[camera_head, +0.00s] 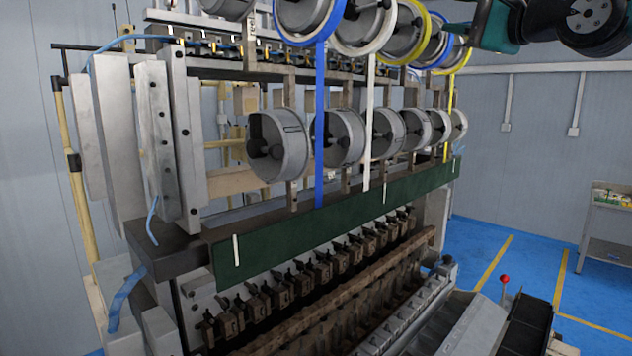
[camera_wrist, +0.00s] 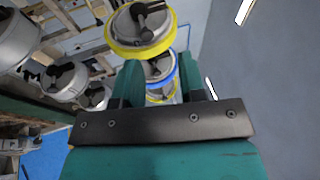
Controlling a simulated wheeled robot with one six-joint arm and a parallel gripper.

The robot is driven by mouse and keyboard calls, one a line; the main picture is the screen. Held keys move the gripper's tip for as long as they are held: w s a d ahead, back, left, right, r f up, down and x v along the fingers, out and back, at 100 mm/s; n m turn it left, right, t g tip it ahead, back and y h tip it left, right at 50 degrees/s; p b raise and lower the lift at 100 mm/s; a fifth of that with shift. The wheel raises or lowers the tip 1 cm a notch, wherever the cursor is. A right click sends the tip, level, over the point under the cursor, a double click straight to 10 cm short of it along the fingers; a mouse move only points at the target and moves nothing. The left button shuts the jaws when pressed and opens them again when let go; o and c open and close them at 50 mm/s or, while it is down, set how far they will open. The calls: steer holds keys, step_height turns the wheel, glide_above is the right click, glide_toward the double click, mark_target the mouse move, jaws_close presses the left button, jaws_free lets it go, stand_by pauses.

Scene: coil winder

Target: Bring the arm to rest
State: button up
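My gripper (camera_wrist: 160,82) shows in the wrist view as two teal fingers on a dark plate. The fingers stand apart with nothing between them; spools show through the gap, farther off. In the head view, part of my arm (camera_head: 592,18), teal and black, reaches in at the top right corner, beside the upper row of spools on the coil winder (camera_head: 175,140). The arm is cut off by the picture edge.
A spool with a yellow rim (camera_wrist: 140,25) is close beyond my fingers in the wrist view. Blue, white and yellow bands hang over a green panel (camera_head: 340,232). A grey cart (camera_head: 607,225) stands at the right. Blue floor (camera_head: 490,235) is clear right of the machine.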

steer(key=shift+s+d, duration=0.35)
steer(key=shift+s, duration=0.25)
steer(key=s+a+f+n+g+h+b, duration=0.1)
steer(key=s+a+f+n+g+b, duration=0.15)
steer(key=f, duration=0.65)
steer(key=s+a+f+n+g+h+b, duration=0.1)
steer(key=s+a+f+n+g, duration=0.2)
steer(key=f, duration=0.6)
steer(key=s+a+f+n+g+h+b, duration=0.1)
steer(key=s+a+f+n+g+b, duration=0.15)
steer(key=f, duration=0.65)
steer(key=s+f+n+g+h+b, duration=0.3)
steer(key=s+f+n+g, duration=0.6)
steer(key=s+f, duration=1.2)
steer(key=shift+d+f+n+g+h, duration=0.3)
steer(key=shift+f+n+g, duration=0.15)
steer(key=shift+n, duration=0.55)
steer(key=shift+a, duration=0.1)
